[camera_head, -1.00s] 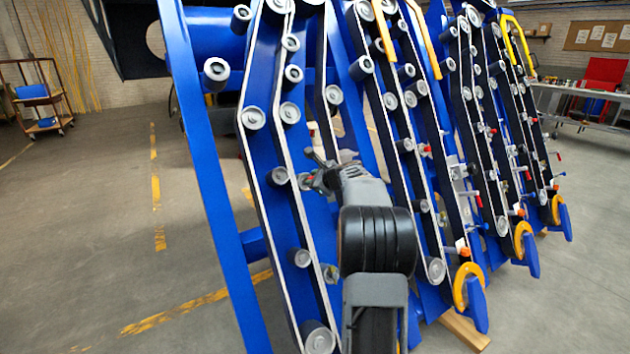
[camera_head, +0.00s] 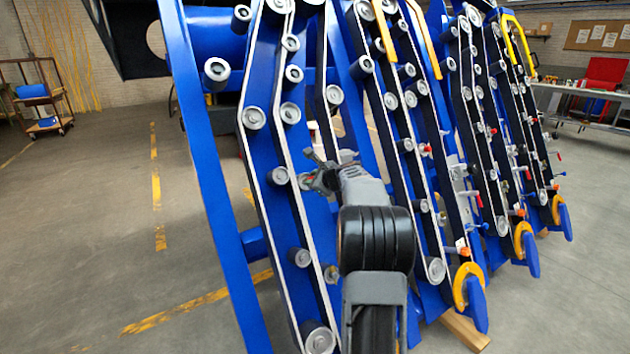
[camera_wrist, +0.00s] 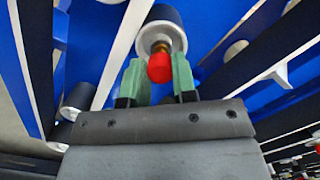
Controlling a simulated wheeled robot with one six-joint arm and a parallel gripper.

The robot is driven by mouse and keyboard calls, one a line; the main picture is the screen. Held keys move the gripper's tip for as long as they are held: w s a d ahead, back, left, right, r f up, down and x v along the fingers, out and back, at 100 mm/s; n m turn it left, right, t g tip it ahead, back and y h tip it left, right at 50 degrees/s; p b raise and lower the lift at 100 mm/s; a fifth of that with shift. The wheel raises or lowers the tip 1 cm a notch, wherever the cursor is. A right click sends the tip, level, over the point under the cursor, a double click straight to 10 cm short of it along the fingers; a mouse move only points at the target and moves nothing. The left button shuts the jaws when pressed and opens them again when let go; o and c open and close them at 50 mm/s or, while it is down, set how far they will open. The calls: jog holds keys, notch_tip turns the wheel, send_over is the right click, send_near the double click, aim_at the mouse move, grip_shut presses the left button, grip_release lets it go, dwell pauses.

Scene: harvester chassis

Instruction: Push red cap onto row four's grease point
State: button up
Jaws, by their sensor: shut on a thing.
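The red cap (camera_wrist: 160,68) sits between the green fingertips of my gripper (camera_wrist: 159,79) in the wrist view, and the gripper is shut on it. A brass-coloured fitting, the grease point (camera_wrist: 160,47), shows directly behind the cap, in front of a pale roller face (camera_wrist: 163,33). The cap looks lined up with the fitting and at or very near it; I cannot tell whether it is seated. In the head view my gripper (camera_head: 316,181) is at the nearest blue row, just right of a grey roller (camera_head: 280,176); the cap is too small to make out clearly there.
Blue row frames (camera_head: 212,190) with belts and rollers stand close around my arm. More rows with yellow rings (camera_head: 467,287) and small red and orange parts stand to the right. Open floor (camera_head: 90,220) lies to the left, with a cart (camera_head: 38,95) at the back.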

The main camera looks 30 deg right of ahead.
jog(key=shift+x, duration=0.85)
jog(key=shift+v, duration=2.05)
jog(key=shift+a+r, duration=0.1)
jog(key=shift+a, duration=0.05)
jog(key=shift+w, duration=0.15)
jog(key=shift+x, duration=0.8)
jog(key=shift+f+p+x, duration=0.2)
jog(key=shift+p+x, duration=0.15)
jog(key=shift+x, duration=0.75)
jog(key=o, duration=1)
jog(key=shift+d, duration=0.2)
